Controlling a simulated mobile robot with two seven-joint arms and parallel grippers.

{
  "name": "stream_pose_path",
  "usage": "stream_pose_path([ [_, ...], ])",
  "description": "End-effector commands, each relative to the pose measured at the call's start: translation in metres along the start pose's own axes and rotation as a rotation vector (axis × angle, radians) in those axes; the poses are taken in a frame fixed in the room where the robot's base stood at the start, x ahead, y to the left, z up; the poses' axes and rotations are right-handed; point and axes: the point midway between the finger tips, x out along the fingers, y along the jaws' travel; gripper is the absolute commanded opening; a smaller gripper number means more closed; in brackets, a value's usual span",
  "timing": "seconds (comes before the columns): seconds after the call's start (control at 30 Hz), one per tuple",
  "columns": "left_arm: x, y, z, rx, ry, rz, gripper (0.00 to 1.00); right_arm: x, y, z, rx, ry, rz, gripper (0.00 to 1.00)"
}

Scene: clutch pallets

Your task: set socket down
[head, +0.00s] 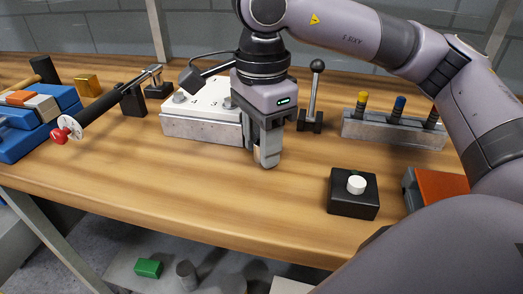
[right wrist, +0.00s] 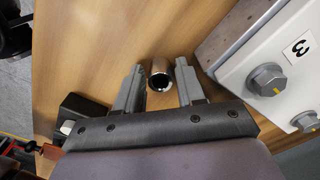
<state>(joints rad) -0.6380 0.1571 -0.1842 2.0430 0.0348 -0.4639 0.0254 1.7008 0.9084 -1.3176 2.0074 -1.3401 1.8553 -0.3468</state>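The socket (right wrist: 160,79) is a short shiny metal cylinder with a dark open end. In the right wrist view it lies between the fingers of my right gripper (right wrist: 160,66), with a narrow gap to each finger. The right gripper (head: 267,161) is open and points down, low over the wooden table, just right of the white-topped bolt block (head: 200,127). My left gripper is not in view.
The block's numbered bolts (right wrist: 269,80) are close to the right finger. A black button box (head: 354,194) and a grey rack (head: 392,130) with colour-topped pieces stand right. A black lever (head: 314,95) stands behind. A torque wrench (head: 105,103) lies left. The front table is clear.

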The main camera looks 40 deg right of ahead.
Motion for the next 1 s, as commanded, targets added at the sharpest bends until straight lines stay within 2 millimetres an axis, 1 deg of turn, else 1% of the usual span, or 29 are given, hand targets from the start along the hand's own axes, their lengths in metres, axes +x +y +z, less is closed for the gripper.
stream_pose_path([
  [0.2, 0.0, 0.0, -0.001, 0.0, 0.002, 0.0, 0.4, 0.001, 0.0, 0.0, 0.0, -0.001, -0.001, 0.39],
  [0.23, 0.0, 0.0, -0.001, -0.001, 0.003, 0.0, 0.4, 0.001, 0.0, 0.0, 0.0, -0.001, -0.001, 0.32],
  [0.27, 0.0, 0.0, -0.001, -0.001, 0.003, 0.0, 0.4, 0.001, 0.0, 0.0, 0.0, -0.001, -0.001, 0.22],
  [0.3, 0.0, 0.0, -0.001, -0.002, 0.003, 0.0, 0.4, 0.001, 0.0, 0.0, 0.0, -0.001, 0.0, 0.09],
  [0.33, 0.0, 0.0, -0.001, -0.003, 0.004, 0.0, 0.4, 0.001, 0.0, 0.0, 0.0, -0.001, 0.0, 0.0],
  [0.63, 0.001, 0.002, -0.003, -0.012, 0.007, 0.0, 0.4, 0.0, 0.0, 0.0, 0.0, -0.001, -0.001, 0.0],
  [0.77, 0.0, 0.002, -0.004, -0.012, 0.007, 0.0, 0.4, -0.005, 0.0, 0.0, 0.0, 0.0, -0.001, 0.0],
  [0.87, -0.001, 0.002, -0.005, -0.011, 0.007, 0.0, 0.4, -0.015, -0.001, 0.001, 0.0, -0.002, -0.003, 0.0],
  [0.97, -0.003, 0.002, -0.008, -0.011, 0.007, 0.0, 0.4, -0.031, 0.0, 0.001, -0.001, -0.002, -0.003, 0.0],
  [1.0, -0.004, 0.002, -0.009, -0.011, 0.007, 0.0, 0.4, -0.041, -0.001, 0.001, 0.0, -0.002, -0.005, 0.0],
])
